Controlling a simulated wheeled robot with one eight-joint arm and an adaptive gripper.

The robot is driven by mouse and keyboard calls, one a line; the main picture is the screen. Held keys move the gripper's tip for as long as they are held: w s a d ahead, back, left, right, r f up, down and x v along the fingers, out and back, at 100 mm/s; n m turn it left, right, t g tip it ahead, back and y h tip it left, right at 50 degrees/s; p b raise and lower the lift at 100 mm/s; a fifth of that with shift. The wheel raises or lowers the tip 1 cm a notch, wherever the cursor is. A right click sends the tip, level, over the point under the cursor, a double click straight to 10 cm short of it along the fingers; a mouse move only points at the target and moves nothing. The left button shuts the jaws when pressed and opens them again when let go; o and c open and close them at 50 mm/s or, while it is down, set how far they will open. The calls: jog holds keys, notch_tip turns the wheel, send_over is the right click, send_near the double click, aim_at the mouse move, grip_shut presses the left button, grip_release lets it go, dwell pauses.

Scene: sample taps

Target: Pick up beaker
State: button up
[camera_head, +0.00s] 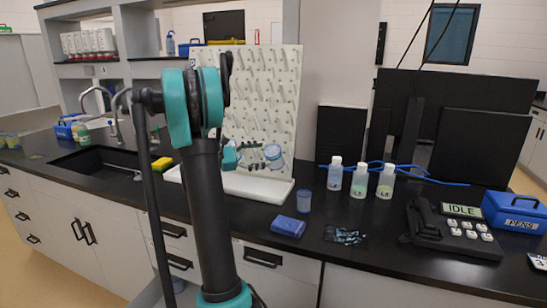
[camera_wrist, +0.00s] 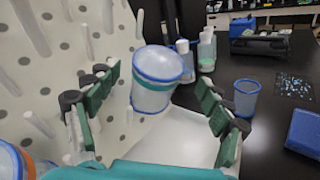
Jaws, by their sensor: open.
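A clear beaker with a blue rim and a teal band (camera_wrist: 157,80) is at the white pegboard (camera_wrist: 60,60), tilted, and it also shows in the head view (camera_head: 273,153). My gripper (camera_wrist: 160,92) is open, with one green-padded finger on each side of this beaker in the wrist view; I cannot tell whether they touch it. In the head view my gripper (camera_head: 250,155) is in front of the pegboard, partly hidden by my arm. A second blue-rimmed cup (camera_head: 304,200) stands upright on the black counter, also in the wrist view (camera_wrist: 247,97).
Part of another vessel with an orange band (camera_wrist: 14,162) shows at the wrist view's lower left. Several bottles (camera_head: 358,180) stand right of the pegboard. A blue box (camera_head: 288,226), a phone-like device (camera_head: 455,230) and a pens box (camera_head: 512,212) are on the counter. A sink (camera_head: 95,162) is left.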

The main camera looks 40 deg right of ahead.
aim_at(273, 167)
jog(key=shift+w+f+x, duration=0.1)
jog(key=shift+w+x, duration=0.05)
jog(key=shift+x, duration=1.15)
jog(key=shift+w+f+x, duration=0.1)
jog(key=shift+x, duration=1.2)
jog(key=shift+d, duration=0.1)
jog(key=c, duration=1.1)
